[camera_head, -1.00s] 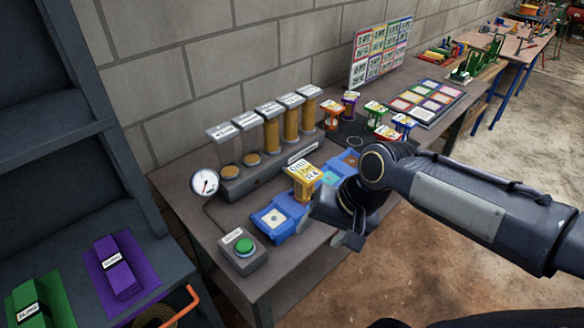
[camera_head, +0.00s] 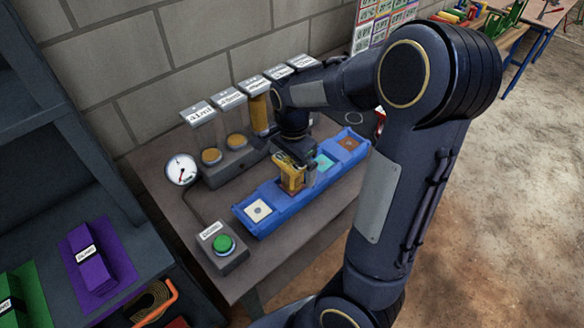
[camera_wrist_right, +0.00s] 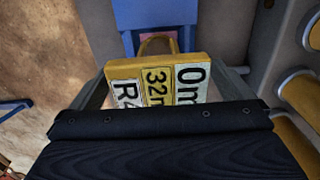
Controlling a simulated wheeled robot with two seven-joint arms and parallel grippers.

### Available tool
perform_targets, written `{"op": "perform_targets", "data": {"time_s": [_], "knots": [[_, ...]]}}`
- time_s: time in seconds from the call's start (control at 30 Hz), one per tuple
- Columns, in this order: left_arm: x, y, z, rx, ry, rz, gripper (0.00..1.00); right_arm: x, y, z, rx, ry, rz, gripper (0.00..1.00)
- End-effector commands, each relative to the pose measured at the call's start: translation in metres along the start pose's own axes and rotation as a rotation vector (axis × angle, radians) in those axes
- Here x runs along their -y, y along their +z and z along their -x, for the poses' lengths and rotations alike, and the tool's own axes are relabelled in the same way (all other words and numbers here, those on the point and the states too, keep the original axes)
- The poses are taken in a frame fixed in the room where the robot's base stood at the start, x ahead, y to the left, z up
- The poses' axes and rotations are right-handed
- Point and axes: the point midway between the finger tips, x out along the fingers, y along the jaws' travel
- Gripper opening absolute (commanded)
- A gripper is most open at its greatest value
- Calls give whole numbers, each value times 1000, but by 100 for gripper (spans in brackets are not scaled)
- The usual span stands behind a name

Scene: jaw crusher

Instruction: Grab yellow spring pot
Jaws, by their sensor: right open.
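The yellow spring pot (camera_head: 291,174) stands in the blue tray (camera_head: 275,222) on the bench, in a slot between the white-square slot and the teal one. My right gripper (camera_head: 298,160) is at the pot's top, its arm reaching over from the right and hiding part of the pot. In the right wrist view the pot's labelled yellow top (camera_wrist_right: 155,82) lies between the two spread fingers, with a visible gap at the right finger. Contact at the left finger is hard to tell. My left gripper is not in view.
A row of labelled clear tubes (camera_head: 234,125) stands close behind the tray. A pressure gauge (camera_head: 181,170) and a green button box (camera_head: 224,247) are at the left. A dark shelf (camera_head: 60,180) stands further left. My right arm hides the bench's right part.

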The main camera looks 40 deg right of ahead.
Motion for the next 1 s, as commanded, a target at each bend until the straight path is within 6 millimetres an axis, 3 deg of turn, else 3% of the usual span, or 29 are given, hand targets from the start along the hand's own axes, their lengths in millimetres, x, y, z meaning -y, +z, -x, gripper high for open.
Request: {"op": "perform_targets", "data": {"time_s": [0.2,0.43,0.9,1.0], "knots": [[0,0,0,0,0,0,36,0,0,-24,1,2,1,100],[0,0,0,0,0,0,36,0,0,-25,1,-1,1,100],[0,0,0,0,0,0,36,0,0,-24,1,-2,2,40],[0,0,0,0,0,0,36,0,0,-24,1,-2,2,40]]}}
